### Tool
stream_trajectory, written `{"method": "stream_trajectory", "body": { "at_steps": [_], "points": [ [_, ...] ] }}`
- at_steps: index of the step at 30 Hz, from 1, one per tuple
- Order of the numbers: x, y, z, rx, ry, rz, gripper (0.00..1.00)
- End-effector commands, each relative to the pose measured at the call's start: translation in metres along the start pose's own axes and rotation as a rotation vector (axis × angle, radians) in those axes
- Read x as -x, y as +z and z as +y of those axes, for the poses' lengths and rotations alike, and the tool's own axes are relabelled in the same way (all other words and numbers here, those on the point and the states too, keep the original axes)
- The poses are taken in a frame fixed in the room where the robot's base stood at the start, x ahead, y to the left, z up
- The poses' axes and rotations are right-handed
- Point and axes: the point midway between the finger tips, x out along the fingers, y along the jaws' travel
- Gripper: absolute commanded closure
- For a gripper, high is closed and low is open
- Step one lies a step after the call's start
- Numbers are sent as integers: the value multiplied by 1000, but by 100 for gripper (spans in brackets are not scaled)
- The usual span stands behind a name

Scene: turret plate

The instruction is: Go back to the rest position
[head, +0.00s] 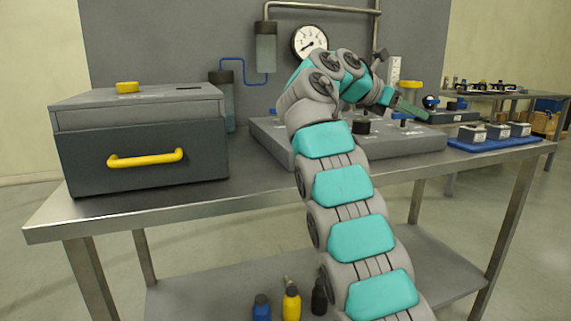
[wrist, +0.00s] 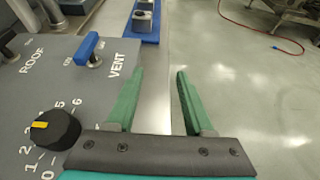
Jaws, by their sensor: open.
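My gripper (wrist: 160,88) is open in the wrist view, with two green fingers apart and nothing between them. It hangs over the right edge of the steel table, beside a grey panel (wrist: 95,85) marked ROOF and VENT. In the head view my gripper (head: 408,106) is small, at the end of my bent arm, above the right part of the grey panel (head: 425,140). My arm hides the middle of that panel.
A grey box (head: 75,155) with a yellow handle stands left on the steel table (head: 240,183). A blue lever (wrist: 88,48) and a black dial (wrist: 52,130) rise from the panel. A blue tray (head: 490,145) lies at the right. Open floor (wrist: 235,90) lies right of the table.

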Motion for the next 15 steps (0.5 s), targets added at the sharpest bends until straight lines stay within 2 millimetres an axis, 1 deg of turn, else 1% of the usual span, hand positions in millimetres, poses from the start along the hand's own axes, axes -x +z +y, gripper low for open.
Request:
{"method": "stream_trajectory", "body": {
  "at_steps": [11,15],
  "points": [
    [-2,-4,-6,-63,3,29,48],
    [-5,-10,-10,-100,2,51,48]
  ]
}}
